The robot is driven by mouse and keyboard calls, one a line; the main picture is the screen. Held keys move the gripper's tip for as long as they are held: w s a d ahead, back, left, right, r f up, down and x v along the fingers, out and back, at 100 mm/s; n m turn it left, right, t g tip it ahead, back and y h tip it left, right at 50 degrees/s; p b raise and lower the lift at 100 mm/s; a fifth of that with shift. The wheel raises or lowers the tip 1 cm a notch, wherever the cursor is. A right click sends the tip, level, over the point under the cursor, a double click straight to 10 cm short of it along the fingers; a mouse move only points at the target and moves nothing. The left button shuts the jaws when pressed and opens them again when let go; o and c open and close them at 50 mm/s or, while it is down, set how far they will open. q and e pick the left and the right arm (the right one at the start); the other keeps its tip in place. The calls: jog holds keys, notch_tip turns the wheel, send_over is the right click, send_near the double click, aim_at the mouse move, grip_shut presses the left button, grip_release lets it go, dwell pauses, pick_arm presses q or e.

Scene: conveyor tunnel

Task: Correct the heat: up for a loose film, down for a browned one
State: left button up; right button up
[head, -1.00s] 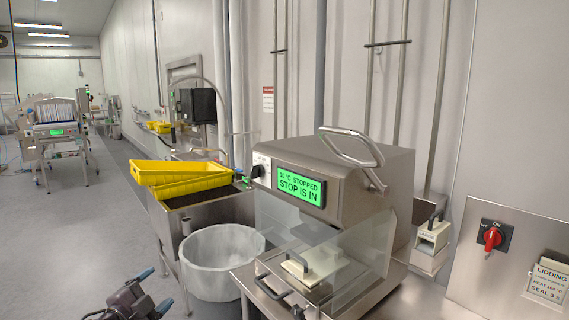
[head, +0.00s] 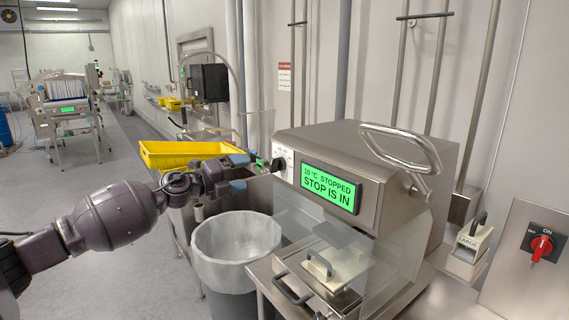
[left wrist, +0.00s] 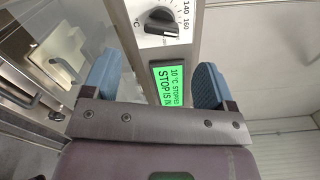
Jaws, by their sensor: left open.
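The steel sealing machine (head: 400,170) stands at centre right. Its green display (head: 330,187) reads 10 °C, STOPPED, STOP IS IN. The black heat knob (head: 279,165) sits on a white dial plate left of the display. In the left wrist view the knob (left wrist: 160,22) lies beyond the fingertips, with 140 and 160 marked beside it. My left gripper (head: 244,172) is open and empty, just left of the knob and apart from it. Its two blue fingers (left wrist: 155,82) stand wide apart, with the display between them. No film is clearly visible. My right gripper is out of view.
A yellow tray (head: 180,153) rests on the sink behind my arm. A lined bin (head: 236,238) stands below. A clear guard fronts the machine, and a large handle (head: 400,145) tops it. A red switch (head: 541,245) is on the right panel.

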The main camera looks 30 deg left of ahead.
aim_at(274, 164)
pick_arm(q)
jog(key=p+x, duration=0.1)
jog(key=x, duration=0.9)
jog(key=shift+w+d+r, duration=0.1)
jog(key=shift+d+r, duration=0.05)
jog(key=shift+d, duration=0.05)
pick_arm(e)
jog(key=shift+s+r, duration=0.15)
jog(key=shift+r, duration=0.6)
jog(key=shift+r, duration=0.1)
pick_arm(q)
jog(key=c, duration=0.9)
jog(key=shift+m, duration=1.8)
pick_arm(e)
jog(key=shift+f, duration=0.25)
